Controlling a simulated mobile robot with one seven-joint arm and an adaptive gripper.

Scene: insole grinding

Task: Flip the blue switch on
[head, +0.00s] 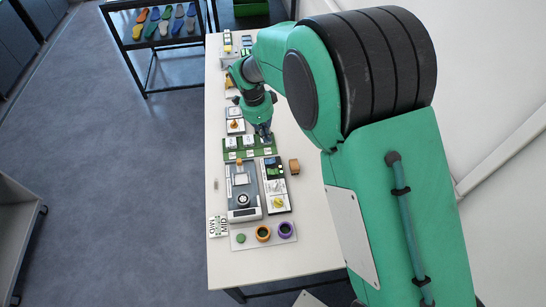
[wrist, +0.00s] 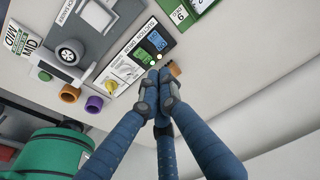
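My gripper (head: 265,136) hangs over the table near the right end of a green board in the head view. In the wrist view its dark blue fingers (wrist: 158,78) have their tips together, with nothing seen between them. They point toward a panel (head: 278,196) with a black section holding green and blue patches. In the wrist view the blue patch (wrist: 156,40) lies just beyond the fingertips, but I cannot tell whether it is a switch or a display. No part is clearly recognisable as a blue switch, and its position cannot be read.
The green board (head: 228,154) carries several white units. A grey machine (head: 244,214) stands beside the panel. An orange-brown block (head: 294,166) sits right of it. Orange (head: 263,233) and purple (head: 286,230) rings lie near the front. A rack of insoles (head: 140,45) stands back left.

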